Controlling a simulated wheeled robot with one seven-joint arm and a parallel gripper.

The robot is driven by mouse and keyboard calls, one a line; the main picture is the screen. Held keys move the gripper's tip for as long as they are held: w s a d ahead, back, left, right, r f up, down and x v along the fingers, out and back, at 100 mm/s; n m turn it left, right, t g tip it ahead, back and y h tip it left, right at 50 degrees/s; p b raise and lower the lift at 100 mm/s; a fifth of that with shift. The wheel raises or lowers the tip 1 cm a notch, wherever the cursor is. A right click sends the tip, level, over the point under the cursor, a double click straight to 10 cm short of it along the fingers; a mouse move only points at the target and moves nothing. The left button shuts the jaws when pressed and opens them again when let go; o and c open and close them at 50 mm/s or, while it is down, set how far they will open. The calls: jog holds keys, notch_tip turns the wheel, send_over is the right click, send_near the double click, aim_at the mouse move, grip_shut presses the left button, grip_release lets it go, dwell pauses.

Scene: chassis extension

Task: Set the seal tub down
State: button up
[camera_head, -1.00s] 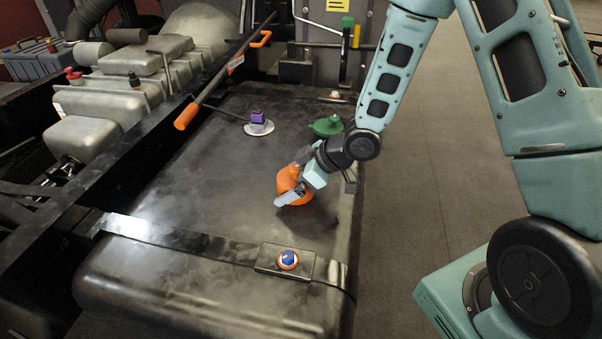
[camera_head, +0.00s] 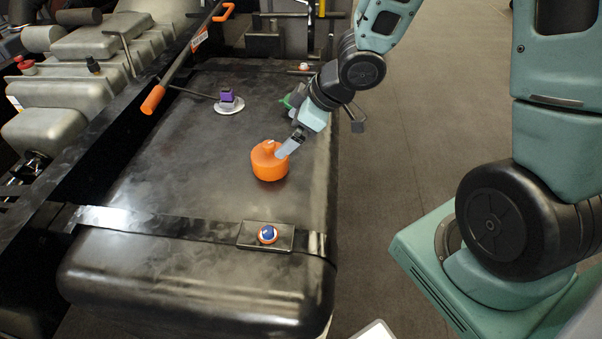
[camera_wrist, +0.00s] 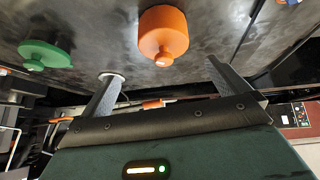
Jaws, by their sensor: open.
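The orange tub (camera_head: 269,163), which I take to be the seal tub, stands upright on the black tank top (camera_head: 190,165), its narrower knob upward. It shows in the wrist view (camera_wrist: 163,36) beyond my fingers, apparently upside down. My gripper (camera_head: 284,150) is at the tub's upper right in the head view. In the wrist view my gripper (camera_wrist: 162,70) has its two fingers spread wide with nothing between them. The near finger overlaps the tub's edge in the head view; I cannot tell there whether it touches.
A green lidded thing (camera_wrist: 45,55) is partly behind my wrist in the head view. A purple block on a pale disc (camera_head: 228,102) lies farther back. An orange-handled bar (camera_head: 180,62) runs along the left.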

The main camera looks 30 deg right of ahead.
jog(key=s+a+r+m+g+h, duration=0.1)
jog(key=s+a, duration=0.4)
jog(key=s, duration=0.6)
jog(key=s+a+r+m+g+h, duration=0.1)
jog(key=s+a+r+g, duration=0.3)
jog(key=s, duration=0.7)
notch_tip(320, 180, up, 3)
jog(key=shift+s+a+f+h, duration=0.2)
jog(key=shift+a+h, duration=0.65)
jog(key=shift+h, duration=0.05)
